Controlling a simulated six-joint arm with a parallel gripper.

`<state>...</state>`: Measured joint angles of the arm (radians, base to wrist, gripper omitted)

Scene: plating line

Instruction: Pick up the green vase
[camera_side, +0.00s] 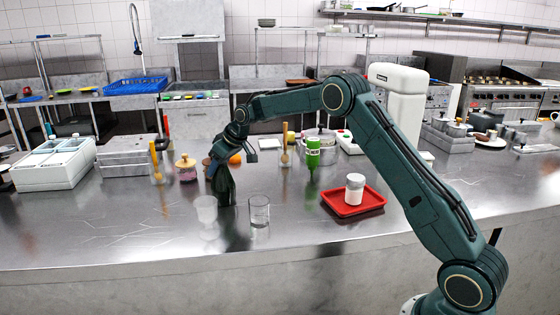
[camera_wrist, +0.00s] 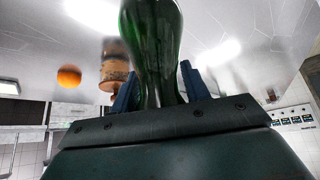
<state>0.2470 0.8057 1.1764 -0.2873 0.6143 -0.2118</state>
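The green vase (camera_side: 225,187) is dark, glossy and upright left of centre on the steel counter in the side view. My gripper (camera_side: 215,165) is at its upper part, pointing down. In the wrist view the vase (camera_wrist: 152,40) runs between the two blue fingers of my gripper (camera_wrist: 160,75), one on each side of its narrow part. The fingers are very close to the glass, but I cannot tell whether they press on it. The vase's top is partly hidden by my gripper, and its base seems to be at counter level.
A white cup (camera_side: 206,209) and a clear glass (camera_side: 259,211) stand just in front of the vase. A pink-and-tan jar (camera_side: 186,168) is to its left and an orange (camera_side: 235,159) behind. A green bottle (camera_side: 313,153) and red tray (camera_side: 340,208) are to the right. The front left counter is clear.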

